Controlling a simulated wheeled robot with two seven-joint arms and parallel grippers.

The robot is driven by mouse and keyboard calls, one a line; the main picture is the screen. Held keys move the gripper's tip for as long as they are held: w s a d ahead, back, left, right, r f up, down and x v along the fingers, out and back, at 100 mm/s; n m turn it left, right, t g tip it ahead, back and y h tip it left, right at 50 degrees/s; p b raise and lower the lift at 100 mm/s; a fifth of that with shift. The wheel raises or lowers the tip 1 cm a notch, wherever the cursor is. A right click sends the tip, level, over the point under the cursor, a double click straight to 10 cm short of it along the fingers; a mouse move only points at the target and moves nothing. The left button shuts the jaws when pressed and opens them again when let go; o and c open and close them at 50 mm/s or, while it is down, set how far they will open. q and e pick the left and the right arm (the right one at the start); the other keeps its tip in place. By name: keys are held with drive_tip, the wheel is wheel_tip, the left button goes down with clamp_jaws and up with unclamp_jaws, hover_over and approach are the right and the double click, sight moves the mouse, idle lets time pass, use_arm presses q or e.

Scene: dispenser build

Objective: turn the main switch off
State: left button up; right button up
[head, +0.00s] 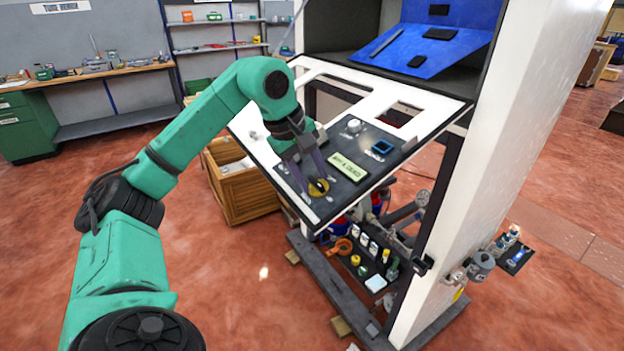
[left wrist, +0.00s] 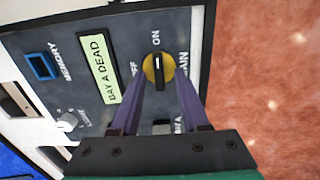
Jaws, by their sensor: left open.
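The main switch (head: 318,188) is a yellow disc with a black knob on the dark, tilted control panel (head: 345,170). In the left wrist view the switch (left wrist: 158,69) shows a white mark on its knob pointing toward the word ON, with OFF lettered to the left. My left gripper (head: 314,181) is open over the panel, fingers pointing at the switch. In the left wrist view the purple fingertips (left wrist: 161,80) lie on either side of the knob; whether they touch it, I cannot tell. My right gripper is not in view.
The panel also carries a pale green display (head: 348,167), a blue-framed square (head: 382,146) and a white knob (head: 354,126). A white cabinet wall (head: 500,150) stands to the right. A wooden crate (head: 240,190) stands behind the arm. Bottles and parts lie below the panel.

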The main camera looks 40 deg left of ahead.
use_arm(q)
drive_tip(key=shift+s+d, duration=0.1)
drive_tip(key=shift+d, duration=0.15)
drive_tip(key=shift+a+f, duration=0.1)
clamp_jaws()
drive_tip(key=shift+n, duration=0.5)
drive_tip(key=n+p, duration=0.1)
drive_tip(key=n, duration=0.1)
drive_tip(key=shift+n, duration=0.4)
drive_tip(key=n+p, duration=0.1)
drive_tip(key=n, duration=0.3)
drive_tip(key=shift+p, duration=0.3)
drive_tip(key=n+p, duration=0.1)
drive_tip(key=n, duration=0.9)
drive_tip(key=shift+p, duration=0.3)
drive_tip(key=shift+w, duration=0.2)
